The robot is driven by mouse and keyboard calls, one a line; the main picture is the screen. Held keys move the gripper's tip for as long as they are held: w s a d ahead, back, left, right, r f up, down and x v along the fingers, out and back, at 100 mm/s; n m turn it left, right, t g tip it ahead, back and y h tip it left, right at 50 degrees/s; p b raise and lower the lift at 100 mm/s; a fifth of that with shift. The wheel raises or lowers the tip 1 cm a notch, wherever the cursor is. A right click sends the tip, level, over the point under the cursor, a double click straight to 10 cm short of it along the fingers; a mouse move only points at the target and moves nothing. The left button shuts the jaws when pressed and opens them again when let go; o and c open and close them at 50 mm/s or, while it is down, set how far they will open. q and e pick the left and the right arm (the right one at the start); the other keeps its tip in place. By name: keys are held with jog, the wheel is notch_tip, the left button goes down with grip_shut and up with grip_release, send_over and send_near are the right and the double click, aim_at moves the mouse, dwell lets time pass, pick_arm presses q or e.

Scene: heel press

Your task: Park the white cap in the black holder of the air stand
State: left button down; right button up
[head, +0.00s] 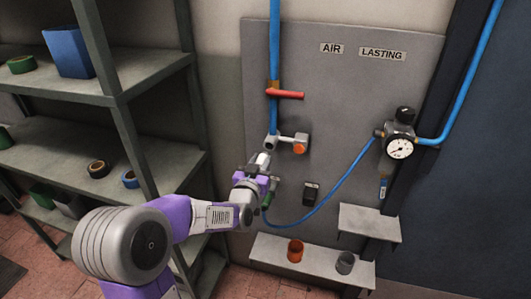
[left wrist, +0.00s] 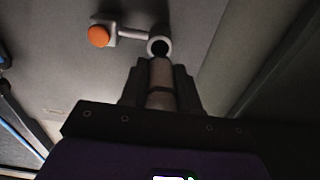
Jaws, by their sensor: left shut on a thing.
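My left gripper (head: 261,171) is at the grey air panel, just below the blue pipe's lower end. In the left wrist view its fingers (left wrist: 160,82) are shut on a pale, cylindrical piece, which looks like the white cap (left wrist: 160,73). A round white outlet (left wrist: 160,47) with a dark opening lies just beyond the cap; whether they touch I cannot tell. A black block on the panel (head: 310,194), right of the gripper, looks like the holder. My right gripper is not in view.
An orange button (head: 299,148) sits on a side arm beside the outlet. A blue hose (head: 336,192) loops from the gauge (head: 399,147) to a green fitting (head: 267,200) by the gripper. Orange (head: 295,250) and grey (head: 345,262) cups stand on the lower ledge. Shelving (head: 122,98) is left.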

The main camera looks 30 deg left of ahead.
pick_arm(q)
jog(key=shift+s+d, duration=0.1)
jog(key=shift+s, duration=0.25)
jog(key=shift+s+f+b, duration=0.1)
jog(key=shift+s+b, duration=0.1)
jog(key=shift+b, duration=0.2)
jog(key=shift+d+f, duration=0.1)
jog(key=shift+d, duration=0.05)
jog(key=w+d+f+b, duration=0.1)
jog(key=d+f+b, duration=0.1)
jog(key=d+f, duration=0.5)
jog(key=w+d+f+b, duration=0.2)
jog(key=d+f, duration=0.5)
jog(key=f, duration=0.9)
jog(key=shift+w+d+f+b, duration=0.2)
jog(key=shift+w+f+b, duration=0.1)
jog(key=shift+b, duration=0.2)
dwell(0.8)
